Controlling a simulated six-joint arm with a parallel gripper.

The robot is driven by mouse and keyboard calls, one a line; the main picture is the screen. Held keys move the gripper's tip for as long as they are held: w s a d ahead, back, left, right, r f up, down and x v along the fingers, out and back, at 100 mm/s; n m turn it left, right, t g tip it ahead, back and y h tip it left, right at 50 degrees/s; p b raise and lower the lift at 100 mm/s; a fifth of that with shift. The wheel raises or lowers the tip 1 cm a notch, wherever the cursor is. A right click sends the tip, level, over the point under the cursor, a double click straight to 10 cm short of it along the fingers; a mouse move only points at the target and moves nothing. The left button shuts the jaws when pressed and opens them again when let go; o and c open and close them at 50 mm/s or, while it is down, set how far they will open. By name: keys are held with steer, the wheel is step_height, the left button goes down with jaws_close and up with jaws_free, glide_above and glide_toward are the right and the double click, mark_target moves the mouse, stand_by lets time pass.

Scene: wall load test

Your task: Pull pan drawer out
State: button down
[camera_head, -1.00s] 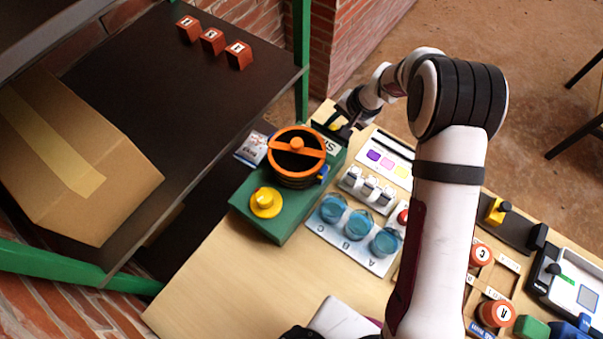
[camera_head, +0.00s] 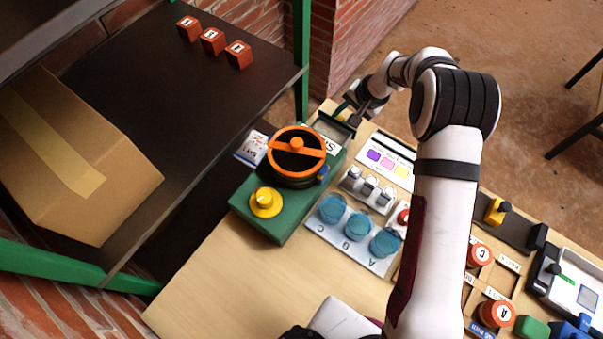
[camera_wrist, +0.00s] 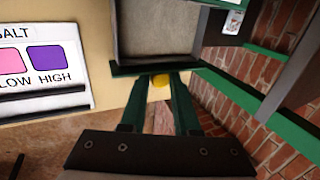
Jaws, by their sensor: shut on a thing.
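The pan drawer (camera_head: 332,127) is a shallow grey tray that stands out from the end of the green unit (camera_head: 243,207) in the head view. In the wrist view the open tray (camera_wrist: 160,35) fills the top middle, with a dark green front edge. A yellow knob (camera_wrist: 159,80) is on that front. My gripper (camera_head: 352,114) is at the drawer's outer end. In the wrist view my gripper (camera_wrist: 156,88) has its two dark green fingers at either side of the knob, shut on it. The exact contact is partly hidden.
The green unit carries an orange handwheel (camera_head: 297,152) and a yellow dial (camera_head: 265,202). Blue round dishes (camera_head: 359,225) and a card with coloured squares (camera_head: 385,160) lie beside it. A dark shelf (camera_head: 190,100) with a cardboard box (camera_head: 75,165) is at left.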

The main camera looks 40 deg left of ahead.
steer(key=shift+w+a+r, duration=0.15)
steer(key=shift+w+a, duration=0.05)
steer(key=shift+w, duration=0.35)
steer(key=c, duration=0.9)
jaws_free()
steer(key=shift+o, duration=1.1)
steer(key=shift+d, duration=0.15)
step_height(320, 180, up, 7)
steer(key=shift+f, duration=0.1)
